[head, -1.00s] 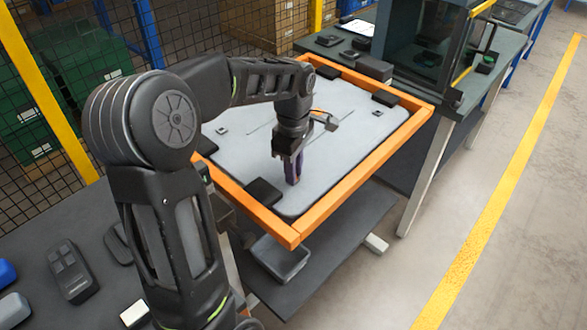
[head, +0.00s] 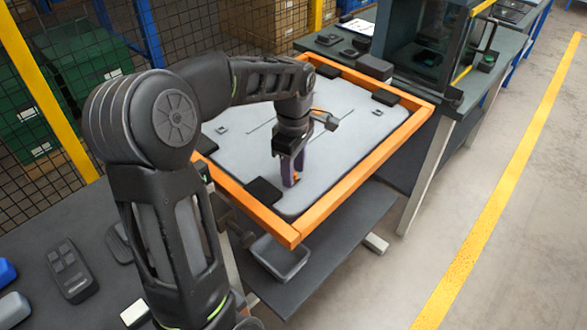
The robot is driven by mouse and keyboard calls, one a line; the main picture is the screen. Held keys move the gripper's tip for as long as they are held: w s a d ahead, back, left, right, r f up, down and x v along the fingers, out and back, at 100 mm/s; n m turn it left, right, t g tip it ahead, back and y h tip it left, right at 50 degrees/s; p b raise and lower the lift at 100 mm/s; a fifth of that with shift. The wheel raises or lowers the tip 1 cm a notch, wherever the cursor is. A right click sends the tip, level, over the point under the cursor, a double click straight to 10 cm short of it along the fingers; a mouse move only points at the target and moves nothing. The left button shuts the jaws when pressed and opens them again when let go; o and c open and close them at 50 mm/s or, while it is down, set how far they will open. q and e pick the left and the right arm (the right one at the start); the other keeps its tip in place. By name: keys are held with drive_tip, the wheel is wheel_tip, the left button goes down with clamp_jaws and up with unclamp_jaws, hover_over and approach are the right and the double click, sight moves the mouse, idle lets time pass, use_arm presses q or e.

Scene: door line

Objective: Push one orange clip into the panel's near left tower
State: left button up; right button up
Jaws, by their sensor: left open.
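The light grey panel (head: 245,150) lies in an orange frame (head: 350,193) on a stand. My left gripper (head: 292,180) points down over the panel's near part, its purple fingers apart. A small orange clip (head: 296,178) shows low between the fingers, at the panel's surface. The near left tower is hidden by the gripper and clip, so I cannot tell how deep the clip sits. Small raised squares show on the panel at left (head: 221,129) and at far right (head: 377,112). My right gripper is not in view.
Black corner blocks (head: 263,191) sit along the frame. A grey bin (head: 280,258) is below the near edge. A dark table (head: 40,220) at left holds a remote-like part (head: 72,270). A glazed machine (head: 430,50) stands behind. The floor at right is clear.

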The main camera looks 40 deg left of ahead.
use_arm(q)
wheel_tip(320, 180, up, 8)
drive_tip(key=shift+f+b, duration=0.1)
drive_tip(key=shift+b, duration=0.25)
idle(1.0)
